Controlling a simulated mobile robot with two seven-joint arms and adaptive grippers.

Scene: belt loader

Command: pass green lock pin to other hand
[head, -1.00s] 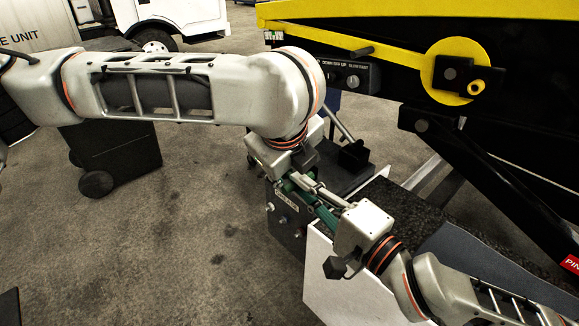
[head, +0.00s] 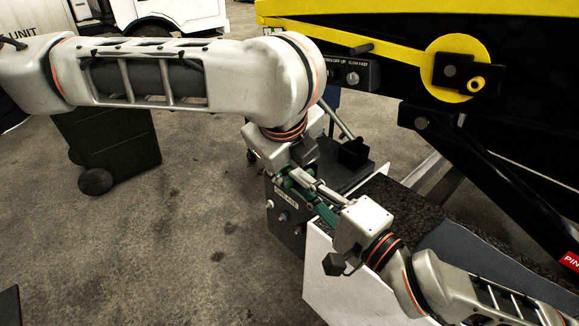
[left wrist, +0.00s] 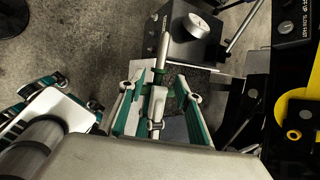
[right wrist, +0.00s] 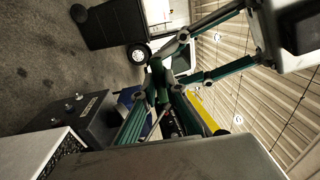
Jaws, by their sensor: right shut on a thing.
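The green lock pin (right wrist: 159,84) has a green body; a metal shaft (left wrist: 164,58) shows in the left wrist view. My right gripper (right wrist: 155,88) is shut on the pin. My left gripper (left wrist: 166,80) is at the same pin from the other side. Its green fingers stand apart, one on each side of the shaft, and I see no firm closing on it. In the head view, the left gripper (head: 291,181) and right gripper (head: 312,194) meet tip to tip, and their fingers partly hide the pin.
Below the grippers is a dark box with knobs (head: 284,215), beside a white-sided bench (head: 335,275) with a speckled top. The yellow and black loader (head: 470,120) fills the right. A black bin (head: 115,150) stands at left. Open concrete floor lies between.

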